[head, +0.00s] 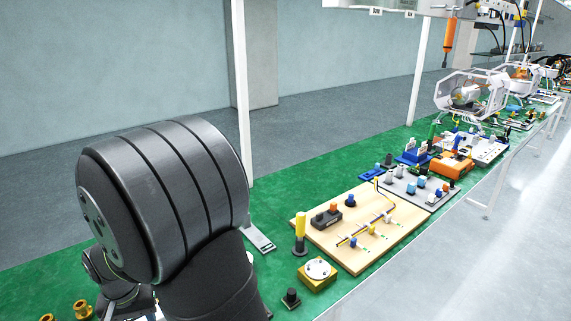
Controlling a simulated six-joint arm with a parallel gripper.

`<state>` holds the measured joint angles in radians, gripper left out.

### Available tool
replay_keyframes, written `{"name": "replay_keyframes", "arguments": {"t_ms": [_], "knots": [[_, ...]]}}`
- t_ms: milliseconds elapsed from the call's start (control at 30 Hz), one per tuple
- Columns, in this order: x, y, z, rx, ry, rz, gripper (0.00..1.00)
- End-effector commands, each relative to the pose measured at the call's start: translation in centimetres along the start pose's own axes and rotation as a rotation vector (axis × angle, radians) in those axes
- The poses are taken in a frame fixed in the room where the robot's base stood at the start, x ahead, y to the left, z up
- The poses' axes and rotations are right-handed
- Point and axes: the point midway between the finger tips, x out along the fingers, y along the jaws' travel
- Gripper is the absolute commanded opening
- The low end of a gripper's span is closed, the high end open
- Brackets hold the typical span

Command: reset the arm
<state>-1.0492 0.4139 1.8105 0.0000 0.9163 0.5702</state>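My arm's large dark joint fills the left and lower left of the head view. Smaller links of mine show at the lower left, partly hidden behind that joint. I cannot make out my gripper or its fingertips, so nothing shows of what it holds.
A green mat (279,203) covers the bench. Two brass-coloured parts (82,309) lie at lower left. A wooden board (345,257) with fittings, a yellow-handled tool (300,231), a gold block with a white disc (317,271) and an orange block (452,166) stand right of my arm.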

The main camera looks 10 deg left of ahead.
Motion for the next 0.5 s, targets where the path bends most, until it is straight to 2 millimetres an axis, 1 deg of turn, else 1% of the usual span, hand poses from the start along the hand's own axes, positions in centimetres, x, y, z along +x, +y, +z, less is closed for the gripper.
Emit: {"name": "replay_keyframes", "arguments": {"t_ms": [33,400,467,500], "knots": [[-1.1,-0.1,-0.1,0.000,0.004,-0.003,0.47],[-8.6,-0.1,-0.1,0.000,0.004,-0.003,0.47],[-9.7,0.0,-0.1,0.000,0.004,-0.002,0.47],[-10.0,0.0,0.0,0.000,0.001,0.000,0.47]]}}
